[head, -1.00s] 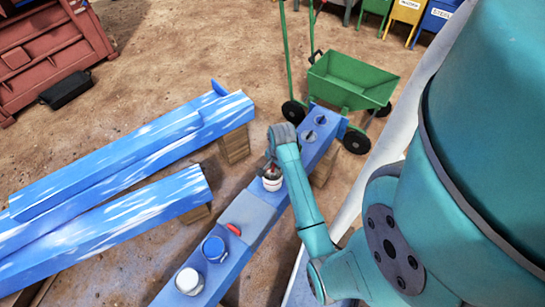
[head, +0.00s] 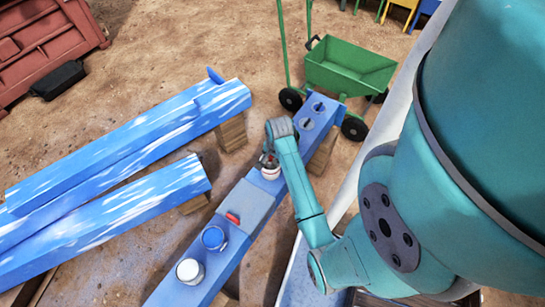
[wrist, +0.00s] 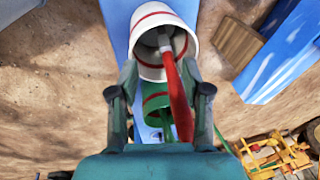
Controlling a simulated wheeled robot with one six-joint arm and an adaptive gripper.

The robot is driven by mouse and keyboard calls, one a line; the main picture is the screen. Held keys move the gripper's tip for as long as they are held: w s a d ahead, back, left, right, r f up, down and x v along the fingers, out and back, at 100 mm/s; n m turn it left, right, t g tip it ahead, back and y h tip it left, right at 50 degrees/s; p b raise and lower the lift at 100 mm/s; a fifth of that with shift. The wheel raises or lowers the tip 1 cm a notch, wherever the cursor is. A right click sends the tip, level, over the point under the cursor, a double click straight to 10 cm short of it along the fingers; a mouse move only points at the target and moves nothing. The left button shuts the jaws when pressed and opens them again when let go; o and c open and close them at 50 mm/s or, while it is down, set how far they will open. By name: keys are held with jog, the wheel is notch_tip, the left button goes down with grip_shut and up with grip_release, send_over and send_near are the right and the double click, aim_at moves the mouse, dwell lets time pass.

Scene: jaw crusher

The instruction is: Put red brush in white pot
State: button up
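A white pot with a red stripe (wrist: 160,42) stands on the blue beam. It shows in the head view (head: 271,173) just below my gripper (head: 271,154). A red brush (wrist: 178,90) has its grey end inside the white pot's mouth. Its red handle leans out towards my gripper, close to the right finger. My gripper (wrist: 160,105) has its two fingers spread apart, with a clear gap left of the handle. A green pot with a red stripe (wrist: 155,102) shows beyond the fingers, partly hidden by the handle. I cannot tell whether the handle touches the right finger.
Along the beam lie a small red object (head: 233,218), a blue pot (head: 214,239) and another white pot (head: 190,271). A green cart (head: 350,68) stands beyond the beam's far end. Blue-and-white beams (head: 110,215) lie to the left, with bare ground between.

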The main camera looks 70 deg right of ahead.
dwell(0.4)
jog(key=shift+s+a, duration=0.7)
jog(key=shift+s, duration=0.05)
jog(key=s+a+r+n+t+h, duration=0.1)
jog(key=s+a+n+t, duration=0.3)
jog(key=a, duration=0.7)
jog(key=w+a+r+n+t+h, duration=0.15)
jog(key=a+n, duration=0.45)
jog(key=a, duration=0.6)
jog(key=s+a+r+n+t+y, duration=0.2)
jog(key=s+a+r+n+t, duration=0.2)
jog(key=r, duration=0.6)
jog(key=s+a+r+n+t+y, duration=0.2)
jog(key=s+a+r+n, duration=0.4)
jog(key=r, duration=0.5)
jog(key=shift+s+a+r+n+t, duration=0.25)
jog(key=shift+s+a+t, duration=0.25)
jog(key=shift+s+t, duration=0.4)
